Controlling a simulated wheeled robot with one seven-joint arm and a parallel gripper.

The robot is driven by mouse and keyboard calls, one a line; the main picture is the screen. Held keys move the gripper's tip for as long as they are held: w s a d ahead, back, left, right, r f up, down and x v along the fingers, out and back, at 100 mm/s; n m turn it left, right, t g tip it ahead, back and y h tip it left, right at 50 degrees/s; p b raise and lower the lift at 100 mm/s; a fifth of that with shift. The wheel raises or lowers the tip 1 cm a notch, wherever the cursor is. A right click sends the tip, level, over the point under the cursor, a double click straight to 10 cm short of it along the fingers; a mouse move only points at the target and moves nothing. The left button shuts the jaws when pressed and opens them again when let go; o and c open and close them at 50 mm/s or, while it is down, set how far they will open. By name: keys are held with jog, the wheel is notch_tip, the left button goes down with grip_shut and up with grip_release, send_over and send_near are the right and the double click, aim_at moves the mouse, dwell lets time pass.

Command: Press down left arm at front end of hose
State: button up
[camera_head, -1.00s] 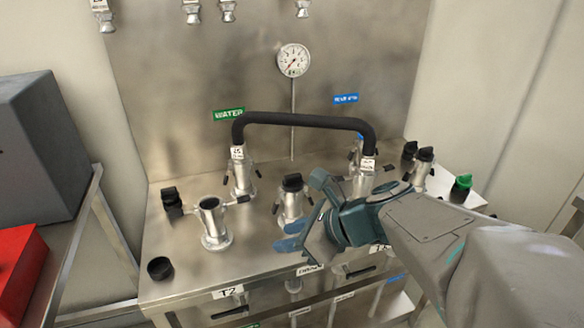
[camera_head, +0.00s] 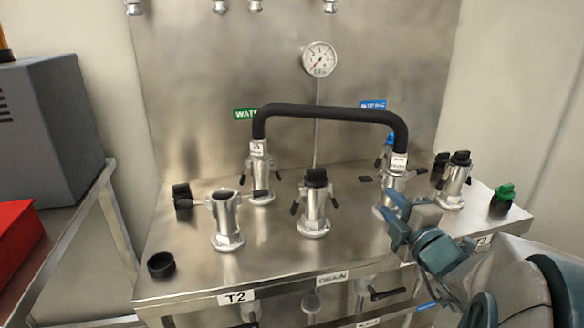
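The black hose (camera_head: 325,112) arches between two metal couplings. Its left end sits on the coupling (camera_head: 262,183) below the green WATER label. Its right, nearer end sits on the front coupling (camera_head: 393,184), whose lower part is partly hidden by my gripper. A dark lever arm (camera_head: 366,179) sticks out to the left of this front coupling, roughly level. My gripper (camera_head: 397,222) is in front of and just below the front coupling, to the right of and lower than that left arm. No contact with the arm shows. The gap between the fingers is unclear from this angle.
A capped coupling (camera_head: 314,203) and an open coupling (camera_head: 226,220) stand to the left on the steel table (camera_head: 285,262). A loose black cap (camera_head: 161,265) lies at the front left. A capped coupling (camera_head: 455,180) and a green cap (camera_head: 503,198) are at the right.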

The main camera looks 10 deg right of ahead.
aim_at(367, 181)
jog(key=w+b, duration=0.1)
jog(key=w, duration=0.4)
jog(key=w+b, duration=0.1)
jog(key=w, duration=0.4)
jog(key=shift+a+f+b, duration=0.1)
jog(key=shift+a+b, duration=0.1)
jog(key=shift+b, duration=0.15)
jog(key=shift+w, duration=0.7)
grip_shut()
